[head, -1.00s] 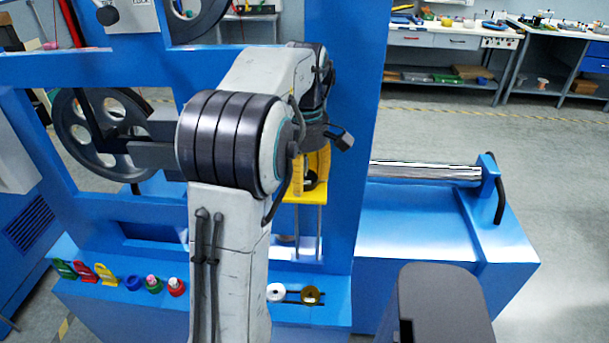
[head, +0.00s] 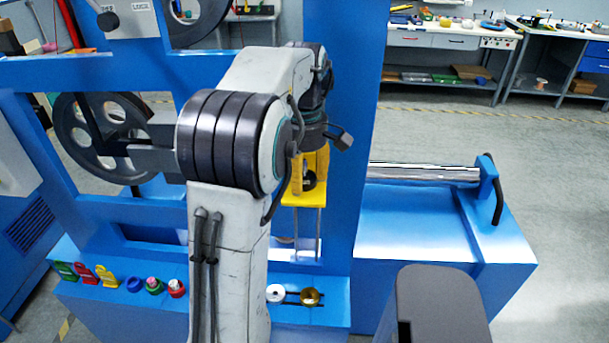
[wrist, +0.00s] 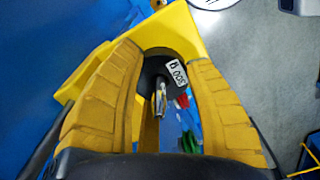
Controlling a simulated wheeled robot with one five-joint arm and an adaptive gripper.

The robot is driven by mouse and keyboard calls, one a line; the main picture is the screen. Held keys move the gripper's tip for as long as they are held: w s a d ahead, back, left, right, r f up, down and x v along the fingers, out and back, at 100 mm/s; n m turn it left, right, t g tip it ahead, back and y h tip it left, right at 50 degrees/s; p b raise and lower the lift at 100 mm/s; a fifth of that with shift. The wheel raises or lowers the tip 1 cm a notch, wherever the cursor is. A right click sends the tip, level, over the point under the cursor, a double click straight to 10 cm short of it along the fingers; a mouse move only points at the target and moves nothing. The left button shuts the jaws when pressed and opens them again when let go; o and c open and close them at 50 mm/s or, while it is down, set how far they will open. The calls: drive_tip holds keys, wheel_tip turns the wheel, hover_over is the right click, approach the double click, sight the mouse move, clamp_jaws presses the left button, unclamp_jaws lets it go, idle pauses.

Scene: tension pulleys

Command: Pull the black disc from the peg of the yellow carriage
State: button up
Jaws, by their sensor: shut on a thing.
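The yellow carriage (head: 302,199) sits on upright rods in the blue frame, partly hidden behind my arm in the head view. In the wrist view the carriage (wrist: 188,32) fills the area behind and above my fingers. The black disc (wrist: 176,92) carries a white label reading 500 and lies between the two fingers. It also shows as a small dark shape in the head view (head: 309,180). A silver metal peg (wrist: 160,98) shows at the disc's middle. My gripper (wrist: 160,52) is shut on the black disc, one ribbed yellow finger on each side.
The blue frame's ledge holds coloured tags (head: 85,273), several small blue, green and red parts, a white ring (head: 276,293) and a brass ring (head: 311,297). A large grey wheel (head: 100,137) is at left. A metal roller (head: 423,172) is at right. Open floor lies further right.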

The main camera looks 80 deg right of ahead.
drive_tip(key=shift+r+p, duration=1.4)
drive_tip(key=shift+p, duration=0.1)
idle(1.2)
drive_tip(key=shift+r+p, duration=1.5)
drive_tip(key=shift+r, duration=0.15)
drive_tip(key=shift+r, duration=0.15)
drive_tip(key=shift+r, duration=0.75)
drive_tip(key=shift+r, duration=0.15)
drive_tip(key=shift+r, duration=1.85)
drive_tip(key=shift+s, duration=0.1)
